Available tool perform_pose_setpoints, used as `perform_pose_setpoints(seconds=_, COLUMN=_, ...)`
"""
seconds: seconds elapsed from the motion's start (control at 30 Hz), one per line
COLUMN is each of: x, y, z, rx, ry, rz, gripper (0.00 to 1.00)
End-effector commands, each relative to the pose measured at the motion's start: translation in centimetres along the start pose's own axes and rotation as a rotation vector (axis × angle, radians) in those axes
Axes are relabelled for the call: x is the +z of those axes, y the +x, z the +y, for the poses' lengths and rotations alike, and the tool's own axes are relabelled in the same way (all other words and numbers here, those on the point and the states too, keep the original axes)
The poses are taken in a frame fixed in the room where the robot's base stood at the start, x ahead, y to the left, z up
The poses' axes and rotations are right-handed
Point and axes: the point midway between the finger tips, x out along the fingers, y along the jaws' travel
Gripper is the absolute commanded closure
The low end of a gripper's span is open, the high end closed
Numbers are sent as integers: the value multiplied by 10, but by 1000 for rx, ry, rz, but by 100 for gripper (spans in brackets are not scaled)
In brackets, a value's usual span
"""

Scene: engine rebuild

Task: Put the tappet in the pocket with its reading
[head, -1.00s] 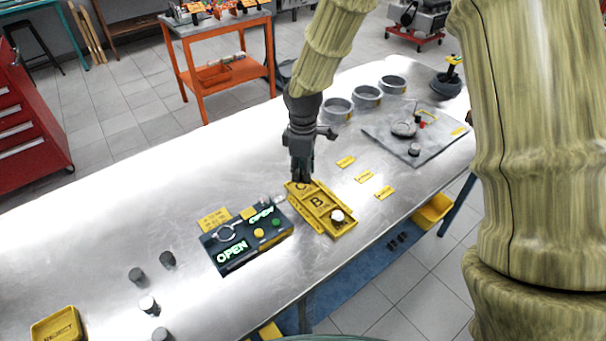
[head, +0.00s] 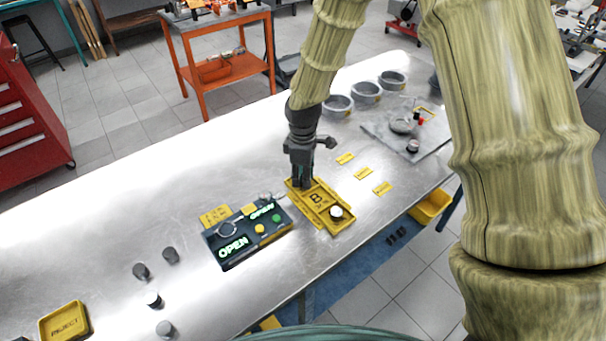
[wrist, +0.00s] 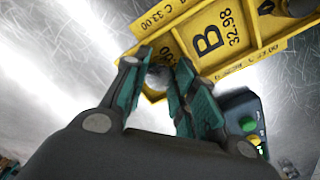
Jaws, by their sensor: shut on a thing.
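The yellow pocket tray (head: 322,222) lies on the metal bench. Its middle pocket reads B 32.98 in the wrist view (wrist: 232,52), and a rim label there reads C 33.00. My gripper (head: 301,186) is at the tray's far-left end, pointing down. In the wrist view my gripper (wrist: 160,78) is shut on a grey tappet (wrist: 157,76), mostly hidden between the fingers. The tappet is over or in the end pocket beside B; I cannot tell whether it touches the floor. Another tappet (head: 336,211) with a pale top sits in the opposite end pocket.
A dark gauge box (head: 247,236) with two OPEN displays stands left of the tray. Several loose tappets (head: 153,299) and a yellow REJECT tray (head: 64,322) are at the left. Small yellow labels (head: 363,173) and grey rings (head: 367,93) lie to the right and behind.

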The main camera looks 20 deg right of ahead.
Motion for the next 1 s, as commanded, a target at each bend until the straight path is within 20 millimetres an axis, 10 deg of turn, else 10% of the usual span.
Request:
perform_pose_setpoints(seconds=0.27, x=0, y=10, z=-1, rx=-3, ry=-1, rz=-1, gripper=99)
perform_pose_setpoints(seconds=0.3, x=1, y=10, z=-2, rx=-3, ry=-1, rz=-1, gripper=69)
perform_pose_setpoints(seconds=0.4, x=1, y=11, z=-2, rx=-5, ry=-1, rz=-2, gripper=52)
perform_pose_setpoints(seconds=1.0, x=1, y=10, z=-2, rx=-5, ry=-1, rz=-3, gripper=52)
